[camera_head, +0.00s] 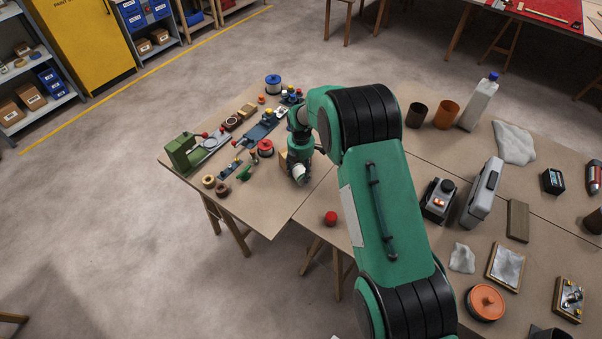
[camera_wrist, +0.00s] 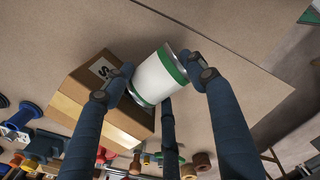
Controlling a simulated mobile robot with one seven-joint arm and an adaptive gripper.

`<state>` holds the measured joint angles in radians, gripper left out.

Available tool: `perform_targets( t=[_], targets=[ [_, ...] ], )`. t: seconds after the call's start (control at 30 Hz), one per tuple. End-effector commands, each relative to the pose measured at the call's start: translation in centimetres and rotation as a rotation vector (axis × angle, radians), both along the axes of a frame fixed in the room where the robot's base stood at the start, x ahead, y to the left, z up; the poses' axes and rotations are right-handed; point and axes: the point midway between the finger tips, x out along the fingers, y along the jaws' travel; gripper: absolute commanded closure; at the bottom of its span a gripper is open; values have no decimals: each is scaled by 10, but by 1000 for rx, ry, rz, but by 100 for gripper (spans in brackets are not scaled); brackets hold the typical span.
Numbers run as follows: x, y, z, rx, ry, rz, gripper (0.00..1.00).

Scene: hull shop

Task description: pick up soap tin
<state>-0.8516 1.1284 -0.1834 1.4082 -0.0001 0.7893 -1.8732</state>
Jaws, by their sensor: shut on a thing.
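A white cylindrical tin with green bands at its ends, which I take to be the soap tin (camera_wrist: 157,78), sits between my fingers in the wrist view. My gripper (camera_wrist: 165,84) is shut on it, with one blue finger on each side and a third finger below it in the picture. In the head view my gripper (camera_head: 298,160) is at the near part of the far-left table, and a small white part of the tin (camera_head: 299,172) shows under it. Whether the tin is clear of the tabletop I cannot tell.
A cardboard box (camera_wrist: 92,97) with a letter S stands close beside the tin. A green machine (camera_head: 182,155), several spools and a blue tool (camera_head: 262,130) crowd the table's far side. A red ball (camera_head: 330,218) lies nearer. Bare tabletop (camera_head: 268,205) is free towards the front edge.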

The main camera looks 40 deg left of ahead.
Motion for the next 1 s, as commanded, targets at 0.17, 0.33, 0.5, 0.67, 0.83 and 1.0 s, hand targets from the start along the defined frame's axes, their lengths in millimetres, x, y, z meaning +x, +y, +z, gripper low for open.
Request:
perform_targets(
  t=[0.17, 0.33, 0.5, 0.67, 0.83, 1.0],
  targets=[
    [-1, -1, 21, 1, 0, 0, 86],
    [-17, -18, 22, 1, 0, 0, 86],
    [-35, -38, 25, 1, 0, 0, 86],
    [-54, -58, 28, 1, 0, 0, 86],
    [-73, -79, 30, 1, 0, 0, 86],
    [-89, -97, 32, 1, 0, 0, 86]
  ],
)
